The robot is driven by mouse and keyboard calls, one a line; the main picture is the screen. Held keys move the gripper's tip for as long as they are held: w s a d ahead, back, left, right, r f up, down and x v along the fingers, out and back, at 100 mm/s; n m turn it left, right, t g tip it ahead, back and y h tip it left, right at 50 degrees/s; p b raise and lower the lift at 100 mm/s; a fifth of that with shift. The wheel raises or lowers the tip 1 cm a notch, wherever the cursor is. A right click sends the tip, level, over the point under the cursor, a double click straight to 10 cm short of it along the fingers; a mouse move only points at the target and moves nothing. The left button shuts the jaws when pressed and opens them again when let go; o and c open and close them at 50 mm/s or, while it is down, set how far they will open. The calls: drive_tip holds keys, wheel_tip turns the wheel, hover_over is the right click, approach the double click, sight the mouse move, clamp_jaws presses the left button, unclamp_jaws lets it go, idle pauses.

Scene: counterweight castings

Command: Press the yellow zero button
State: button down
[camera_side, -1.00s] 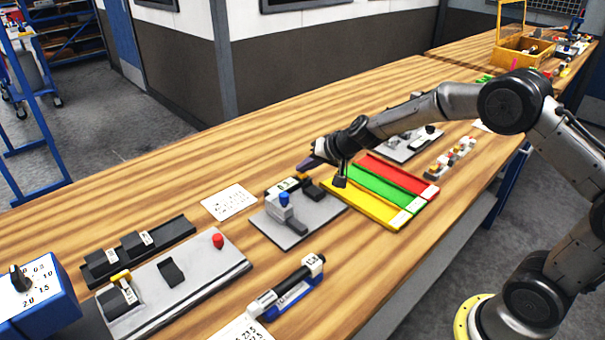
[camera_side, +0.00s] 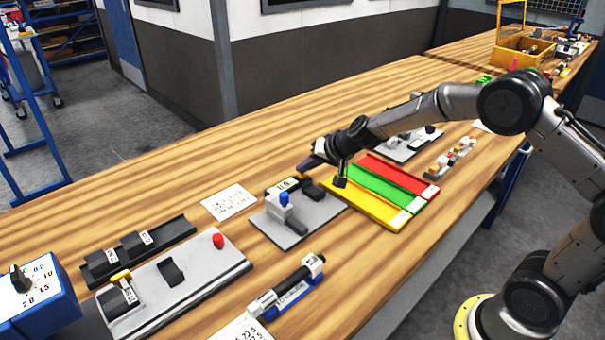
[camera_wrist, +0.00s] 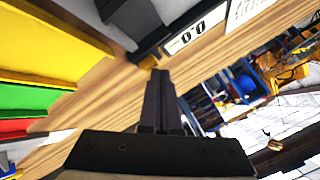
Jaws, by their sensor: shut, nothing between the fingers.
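A grey plate (camera_side: 270,228) on the bench carries a dark device with a blue-topped post (camera_side: 284,199) and a small display (camera_side: 285,185). The display also shows in the wrist view (camera_wrist: 192,35), where it seems to read 0.0. A small yellow-orange button (camera_side: 301,176) shows at the display's right end in the side view. My gripper (camera_side: 303,167) is shut and empty, its tips low and right by the button. I cannot tell whether they touch it.
Yellow (camera_side: 369,206), green (camera_side: 383,191) and red (camera_side: 400,175) trays lie just right of the plate. A white card (camera_side: 229,202) lies to its left. A longer plate with a red knob (camera_side: 218,240) is nearer the camera. Bare bench lies behind.

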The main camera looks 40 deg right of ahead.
drive_tip(key=shift+r, duration=0.55)
drive_tip(key=shift+r, duration=0.15)
drive_tip(key=shift+r, duration=2.4)
